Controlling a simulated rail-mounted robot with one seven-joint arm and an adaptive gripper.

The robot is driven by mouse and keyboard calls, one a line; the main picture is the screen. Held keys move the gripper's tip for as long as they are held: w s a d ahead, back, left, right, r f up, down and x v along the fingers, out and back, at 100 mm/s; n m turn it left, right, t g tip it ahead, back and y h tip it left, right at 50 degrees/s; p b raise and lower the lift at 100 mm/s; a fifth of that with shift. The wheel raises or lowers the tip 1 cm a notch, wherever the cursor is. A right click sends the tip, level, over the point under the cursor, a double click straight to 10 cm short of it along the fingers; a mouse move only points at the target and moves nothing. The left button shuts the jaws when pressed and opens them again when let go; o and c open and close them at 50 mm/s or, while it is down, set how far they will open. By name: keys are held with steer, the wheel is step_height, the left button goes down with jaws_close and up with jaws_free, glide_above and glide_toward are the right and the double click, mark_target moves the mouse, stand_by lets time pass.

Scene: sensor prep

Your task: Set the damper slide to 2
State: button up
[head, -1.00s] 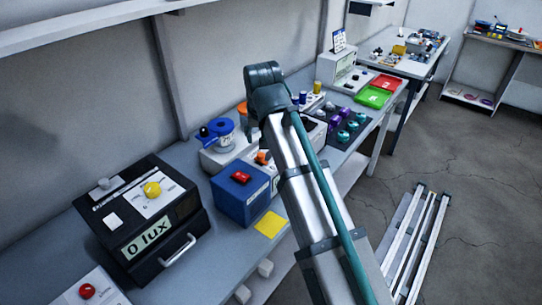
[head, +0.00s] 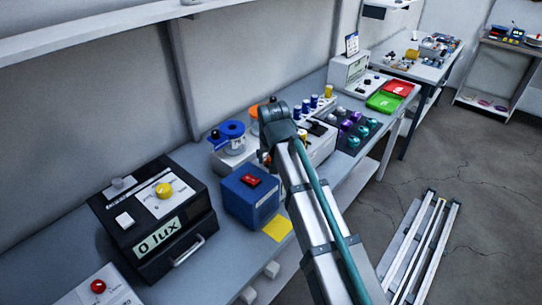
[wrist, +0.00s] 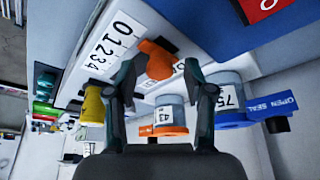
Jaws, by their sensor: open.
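The damper slide's orange knob (wrist: 160,60) shows in the wrist view on a pale box, beside a white label (wrist: 112,42) printed 0 1 2 3 4. I cannot tell which number the knob stands at. My gripper (wrist: 162,75) is open, with one dark finger on each side of the knob in the picture. Whether the fingers touch it is not clear. In the head view the pale box (head: 322,146) is partly hidden behind my arm, and my fingers are hidden there too.
A blue box with a red switch (head: 251,193) stands close to the left. A blue-lidded jar (head: 232,140) and an orange-ringed jar (wrist: 168,117) stand near the knob. A black lux meter (head: 150,220) is further left. Several purple and teal pieces lie to the right.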

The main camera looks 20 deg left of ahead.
steer(key=shift+f, duration=0.15)
jaws_close()
steer(key=shift+w+a, duration=0.1)
steer(key=shift+w, duration=0.05)
